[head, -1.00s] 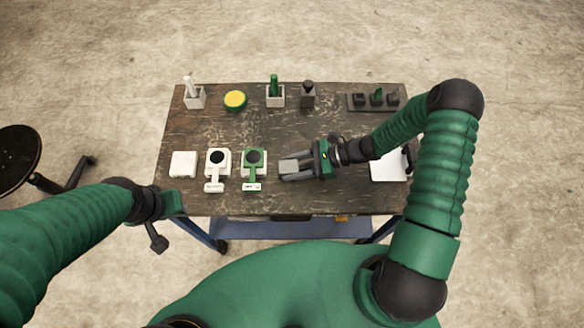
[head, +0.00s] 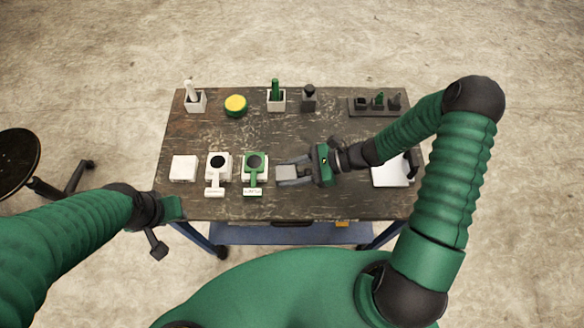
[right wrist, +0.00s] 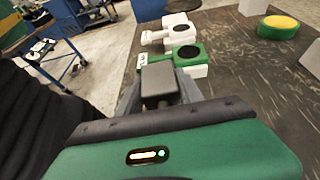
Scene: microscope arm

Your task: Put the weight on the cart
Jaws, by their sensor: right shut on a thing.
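The weight appears to be a grey block (head: 288,172), held between the fingers of my right gripper (head: 289,173). In the right wrist view the grey block (right wrist: 160,80) sits between the fingers, with its top face showing. My right gripper is shut on it, over the dark worn top of the cart (head: 318,130), just right of the green device. I cannot tell whether the block touches the top. The cart has a blue lower shelf (head: 285,235) and wheels. My left gripper (head: 172,207) is at the cart's front left corner; its jaws are unclear.
A white block (head: 184,168), a white device (head: 218,165) and a green device (head: 255,165) stand left of the held block. A yellow-topped green round item (head: 235,104), holders and a dark tray (head: 376,106) line the back. A white plate (head: 388,174) lies right.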

